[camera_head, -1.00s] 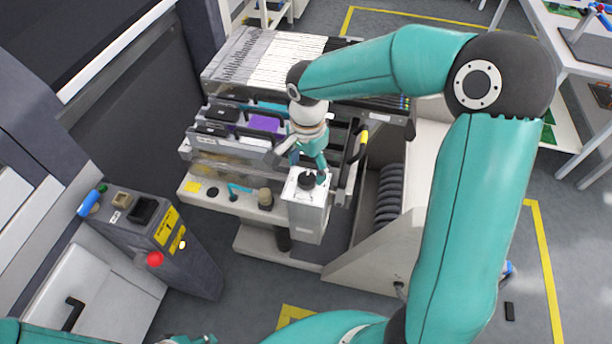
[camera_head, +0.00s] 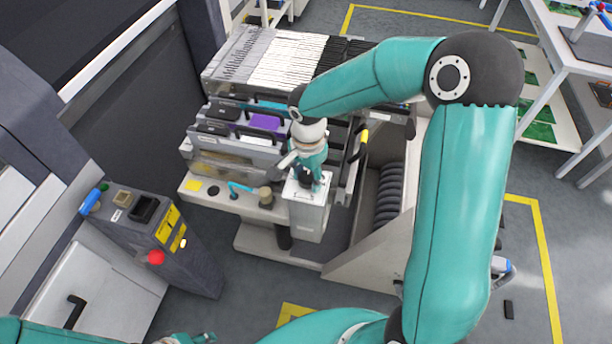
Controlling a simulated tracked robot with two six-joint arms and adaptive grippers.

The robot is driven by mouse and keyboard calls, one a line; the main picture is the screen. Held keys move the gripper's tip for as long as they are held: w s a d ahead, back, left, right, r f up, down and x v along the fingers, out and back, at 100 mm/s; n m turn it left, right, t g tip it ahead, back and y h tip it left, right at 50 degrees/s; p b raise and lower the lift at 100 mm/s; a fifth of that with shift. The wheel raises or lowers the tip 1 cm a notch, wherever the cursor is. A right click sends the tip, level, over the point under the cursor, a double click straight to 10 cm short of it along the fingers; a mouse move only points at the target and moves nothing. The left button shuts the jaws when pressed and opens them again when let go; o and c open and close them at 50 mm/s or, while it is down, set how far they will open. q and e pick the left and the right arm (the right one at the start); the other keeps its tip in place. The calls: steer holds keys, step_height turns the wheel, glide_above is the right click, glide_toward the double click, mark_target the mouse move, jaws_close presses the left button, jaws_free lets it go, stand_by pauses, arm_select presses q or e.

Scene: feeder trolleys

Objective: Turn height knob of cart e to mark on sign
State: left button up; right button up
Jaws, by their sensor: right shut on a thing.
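The feeder trolley (camera_head: 215,204) stands in the middle of the view with feeders in its top. A white box (camera_head: 309,214) at its front corner carries a small black knob (camera_head: 306,181) on top. My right gripper (camera_head: 306,176) points down over this box and is shut on the black knob; its fingers partly hide the knob. The mark on the sign is too small to make out. My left gripper (camera_head: 195,339) shows only in part at the bottom edge, well away from the trolley, and its fingers are unclear.
A grey control post (camera_head: 190,258) with a red button (camera_head: 155,258) stands at the left. A brown-topped knob (camera_head: 266,196) and a blue handle (camera_head: 240,187) sit on the trolley's front ledge. A white table (camera_head: 560,50) stands at the far right. Floor right of the trolley is mostly clear.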

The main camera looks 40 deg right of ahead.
steer(key=shift+a, duration=0.2)
steer(key=shift+c, duration=0.4)
steer(key=shift+d, duration=0.15)
steer(key=shift+n, duration=0.3)
